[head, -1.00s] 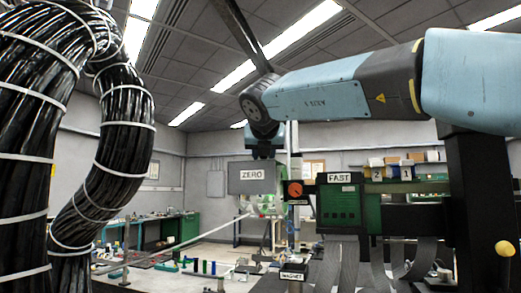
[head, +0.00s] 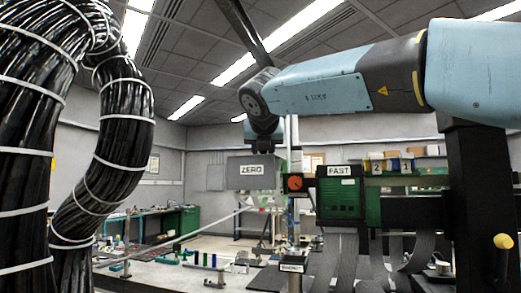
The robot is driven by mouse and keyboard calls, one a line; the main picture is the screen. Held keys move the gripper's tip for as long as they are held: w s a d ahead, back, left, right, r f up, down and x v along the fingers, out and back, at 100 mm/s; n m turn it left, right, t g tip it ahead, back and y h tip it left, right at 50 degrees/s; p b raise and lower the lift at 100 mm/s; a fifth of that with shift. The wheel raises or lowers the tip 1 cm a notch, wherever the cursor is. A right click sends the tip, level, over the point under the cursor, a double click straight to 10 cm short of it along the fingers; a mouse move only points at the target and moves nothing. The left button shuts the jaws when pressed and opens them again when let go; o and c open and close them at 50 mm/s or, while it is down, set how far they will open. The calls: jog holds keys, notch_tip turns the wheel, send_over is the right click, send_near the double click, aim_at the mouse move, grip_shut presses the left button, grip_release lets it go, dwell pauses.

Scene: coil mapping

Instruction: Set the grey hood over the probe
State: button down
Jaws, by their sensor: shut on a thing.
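The grey hood (head: 254,178) is a box with a white ZERO label on its front. It hangs level in the middle of the head view, below my arm's wrist. My gripper (head: 264,146) points down and is shut on the top of the hood; its fingertips are mostly hidden. A long thin pale rod (head: 207,229) slants up from the left to just below the hood. A pale greenish part (head: 262,201) shows under the hood's lower edge. I cannot tell for sure which of these is the probe, or whether the hood touches it.
A green unit labelled FAST (head: 340,194) and a red-orange knob (head: 295,184) stand close right of the hood. A MAGNET label (head: 290,267) is below. Thick black cable bundles (head: 110,170) fill the left. Small coloured parts lie on the bench (head: 165,275).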

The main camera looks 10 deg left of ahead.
jog(key=shift+s, duration=0.1)
jog(key=c, duration=0.7)
grip_release()
jog(key=v, duration=1.3)
jog(key=shift+s+d, duration=0.1)
jog(key=shift+s, duration=0.3)
